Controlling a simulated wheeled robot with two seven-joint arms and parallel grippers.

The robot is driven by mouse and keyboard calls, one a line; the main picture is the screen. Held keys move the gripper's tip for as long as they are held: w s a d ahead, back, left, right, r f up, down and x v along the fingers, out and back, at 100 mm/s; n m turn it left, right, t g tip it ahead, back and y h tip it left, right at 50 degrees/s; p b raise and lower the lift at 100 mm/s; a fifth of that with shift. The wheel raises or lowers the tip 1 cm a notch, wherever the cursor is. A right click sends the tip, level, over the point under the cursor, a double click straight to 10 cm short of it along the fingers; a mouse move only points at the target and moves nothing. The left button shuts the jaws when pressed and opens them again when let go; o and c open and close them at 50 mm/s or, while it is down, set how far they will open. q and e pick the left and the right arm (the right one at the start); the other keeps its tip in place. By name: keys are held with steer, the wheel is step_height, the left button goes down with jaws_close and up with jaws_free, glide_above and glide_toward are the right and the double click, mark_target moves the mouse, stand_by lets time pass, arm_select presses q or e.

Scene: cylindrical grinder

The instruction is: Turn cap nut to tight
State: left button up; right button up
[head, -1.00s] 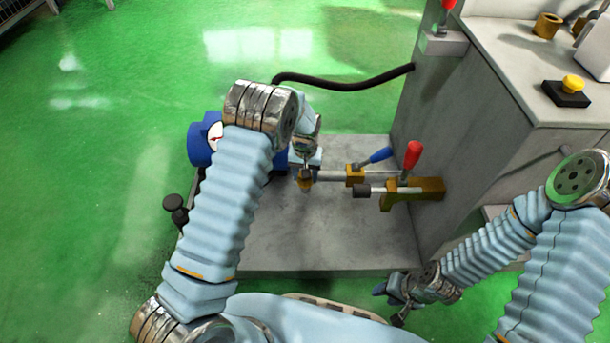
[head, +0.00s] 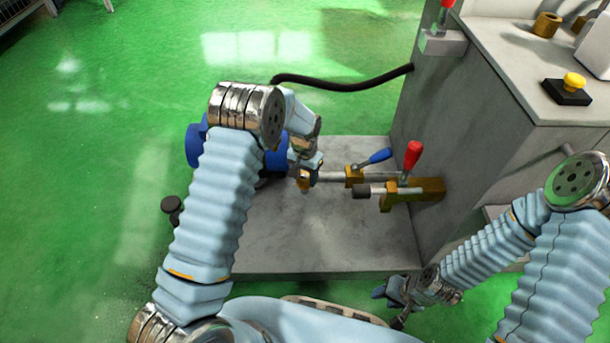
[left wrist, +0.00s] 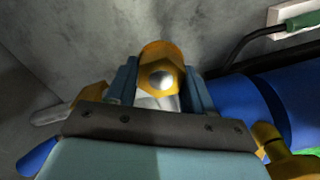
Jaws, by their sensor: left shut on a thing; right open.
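The cap nut (head: 303,181) is a brass-coloured hex piece at the left end of a horizontal metal pipe above the grey base plate. In the left wrist view, the cap nut (left wrist: 160,55) sits between the two blue-grey fingers, with a bright round spot on its face. My left gripper (head: 304,172) is shut on it from above; the fingers also show in the left wrist view (left wrist: 160,88). The arm partly hides the pipe end and blue motor. My right gripper (head: 390,302) is open and empty, low at the right near the plate's front edge.
A blue-handled valve (head: 372,159) and a red-handled valve (head: 412,160) stand just right of the nut. The blue motor (head: 195,145) is behind my left arm. The grey machine cabinet (head: 445,130) rises at the right. The front of the base plate (head: 320,245) is clear.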

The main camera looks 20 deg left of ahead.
mark_target(305, 176)
arm_select(q)
steer(key=o, duration=1)
steer(key=shift+c, duration=0.2)
steer(key=shift+r, duration=0.1)
step_height(305, 176, up, 14)
steer(key=p, duration=0.2)
steer(key=shift+f, duration=0.2)
steer(key=shift+f, duration=0.1)
